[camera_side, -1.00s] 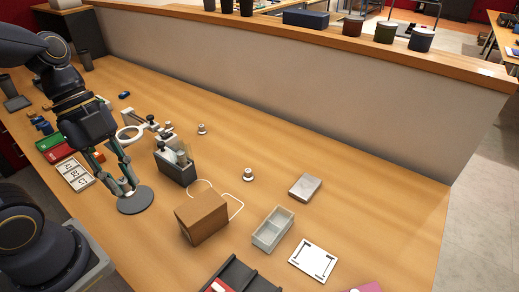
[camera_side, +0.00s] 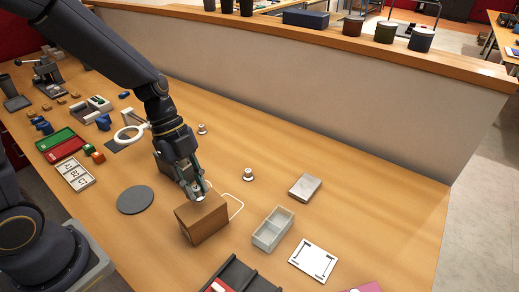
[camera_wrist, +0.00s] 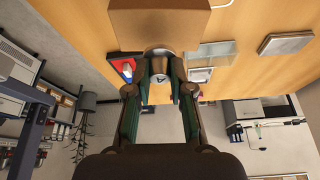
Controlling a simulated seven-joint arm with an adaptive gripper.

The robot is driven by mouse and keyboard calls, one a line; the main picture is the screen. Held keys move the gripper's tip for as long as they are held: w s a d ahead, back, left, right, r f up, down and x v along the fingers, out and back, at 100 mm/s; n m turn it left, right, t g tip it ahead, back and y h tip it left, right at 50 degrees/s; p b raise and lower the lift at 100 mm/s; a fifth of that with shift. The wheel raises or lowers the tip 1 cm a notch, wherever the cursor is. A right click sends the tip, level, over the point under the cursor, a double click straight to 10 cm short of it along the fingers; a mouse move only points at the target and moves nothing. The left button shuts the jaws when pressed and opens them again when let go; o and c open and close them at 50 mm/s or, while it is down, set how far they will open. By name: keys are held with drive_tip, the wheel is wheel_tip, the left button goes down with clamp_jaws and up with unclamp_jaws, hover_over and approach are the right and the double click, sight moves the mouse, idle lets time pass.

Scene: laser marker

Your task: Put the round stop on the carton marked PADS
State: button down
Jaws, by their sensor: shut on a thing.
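A brown carton (camera_side: 203,220) stands on the bench in the side view; its marking does not show. Its brown side also fills the top of the wrist view (camera_wrist: 160,24). My gripper (camera_side: 196,194) is at the carton's top, pointing down. In the wrist view, my gripper (camera_wrist: 160,76) is shut on a small round pale-grey piece (camera_wrist: 159,62), which looks like the round stop. A white bit of it (camera_side: 200,198) shows at the fingertips in the side view. I cannot tell whether it touches the carton.
A white wire loop (camera_side: 238,206) lies right of the carton. Two small metal knobs (camera_side: 248,175) (camera_side: 202,129), a clear two-part tray (camera_side: 272,230) and a grey disc (camera_side: 135,200) are around.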

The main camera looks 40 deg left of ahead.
sight(196, 194)
drive_tip(key=shift+f, duration=1.55)
drive_tip(key=shift+f, duration=0.15)
drive_tip(key=c, duration=1)
unclamp_jaws()
drive_tip(key=shift+c, duration=0.2)
